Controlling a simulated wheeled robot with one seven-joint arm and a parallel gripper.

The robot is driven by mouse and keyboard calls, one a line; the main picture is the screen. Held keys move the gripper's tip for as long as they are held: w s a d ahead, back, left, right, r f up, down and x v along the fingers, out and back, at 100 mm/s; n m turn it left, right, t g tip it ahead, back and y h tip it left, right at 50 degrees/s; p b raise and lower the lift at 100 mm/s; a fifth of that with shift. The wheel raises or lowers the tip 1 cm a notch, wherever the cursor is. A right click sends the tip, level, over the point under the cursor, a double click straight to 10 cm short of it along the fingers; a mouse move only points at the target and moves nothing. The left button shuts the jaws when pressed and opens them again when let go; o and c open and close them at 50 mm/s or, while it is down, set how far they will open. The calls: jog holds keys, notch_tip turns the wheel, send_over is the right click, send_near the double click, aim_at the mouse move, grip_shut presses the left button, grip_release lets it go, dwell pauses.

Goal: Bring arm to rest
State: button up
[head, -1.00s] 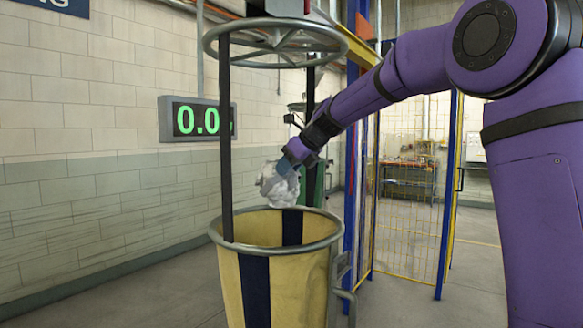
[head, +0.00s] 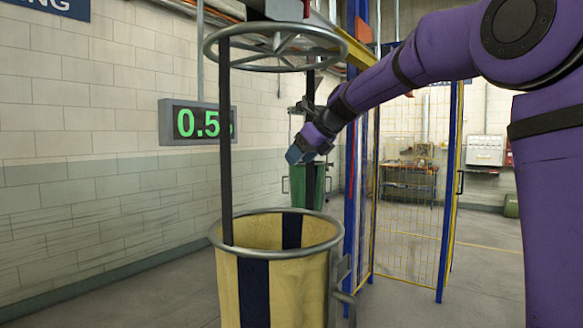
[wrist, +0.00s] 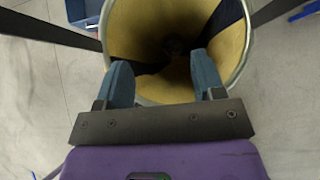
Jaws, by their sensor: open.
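My gripper (head: 295,154) is at the end of my purple arm, above the rim of a yellow sling bag (head: 290,290) with dark blue straps. In the wrist view my gripper (wrist: 164,82) has its two blue fingers apart with nothing between them, over the mouth of the bag (wrist: 140,25).
A metal ring (head: 275,45) hangs above the bag, joined to it by dark straps. A display (head: 197,121) on the brick wall reads about 0.5, partly hidden by a strap. A blue post and yellow mesh fence (head: 410,235) stand to the right.

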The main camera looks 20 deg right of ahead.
jog(key=s+r+n+h, duration=0.1)
jog(key=s+n, duration=0.6)
jog(key=s, duration=0.6)
jog(key=s+d+f+n+h, duration=0.1)
jog(key=s+f+n, duration=0.4)
jog(key=s+n, duration=0.2)
jog(key=s+f+n+g+h, duration=0.1)
jog(key=s+f+n, duration=0.4)
jog(key=s, duration=0.6)
jog(key=s+d+f+n+g+h, duration=0.1)
jog(key=s+f+n+h, duration=0.1)
jog(key=s+f+n, duration=0.4)
jog(key=s+n, duration=0.3)
jog(key=shift+d+n, duration=0.3)
jog(key=shift+n, duration=0.1)
jog(key=shift+s, duration=0.1)
